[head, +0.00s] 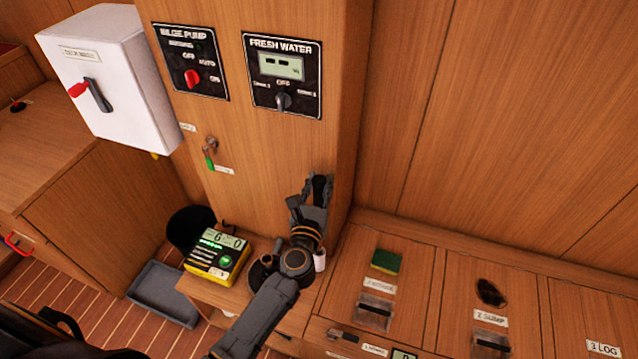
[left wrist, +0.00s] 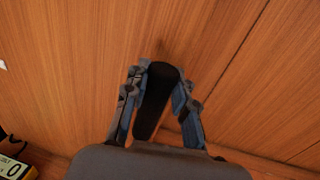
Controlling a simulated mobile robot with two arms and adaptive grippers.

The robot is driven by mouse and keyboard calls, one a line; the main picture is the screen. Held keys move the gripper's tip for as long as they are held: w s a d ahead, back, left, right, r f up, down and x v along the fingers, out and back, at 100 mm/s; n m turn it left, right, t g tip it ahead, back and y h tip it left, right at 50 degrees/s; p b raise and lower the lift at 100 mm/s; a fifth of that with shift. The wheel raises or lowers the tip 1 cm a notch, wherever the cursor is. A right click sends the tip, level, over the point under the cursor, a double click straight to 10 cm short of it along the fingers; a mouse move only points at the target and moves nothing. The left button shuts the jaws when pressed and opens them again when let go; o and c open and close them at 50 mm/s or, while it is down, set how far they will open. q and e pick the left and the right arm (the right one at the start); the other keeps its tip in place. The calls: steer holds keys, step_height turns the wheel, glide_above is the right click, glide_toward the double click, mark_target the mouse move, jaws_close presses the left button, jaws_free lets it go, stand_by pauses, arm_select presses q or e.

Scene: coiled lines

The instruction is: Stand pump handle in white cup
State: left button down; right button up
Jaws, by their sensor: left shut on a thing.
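My left gripper (head: 317,186) is in front of the wooden post, above the small ledge, with its fingers pointing up and away in the head view. It is shut on a dark, long, rounded piece, which looks like the pump handle (left wrist: 154,108); in the left wrist view it lies between the two fingers, tilted. A small white cylinder, perhaps the white cup (head: 320,261), shows just right of my left wrist, mostly hidden by the arm. My right gripper is not in view.
A yellow meter (head: 217,254) stands on the ledge left of my arm. A grey bin (head: 163,294) is on the floor. Labelled locker lids, one with a green sponge (head: 386,261), lie to the right. A white switch box (head: 108,80) juts out at upper left.

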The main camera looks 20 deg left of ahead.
mark_target(318, 198)
arm_select(q)
steer(key=shift+f+b, duration=1.75)
steer(key=shift+f, duration=0.1)
steer(key=c, duration=0.6)
jaws_free()
steer(key=shift+r, duration=0.1)
step_height(318, 198, up, 7)
steer(key=p, duration=0.7)
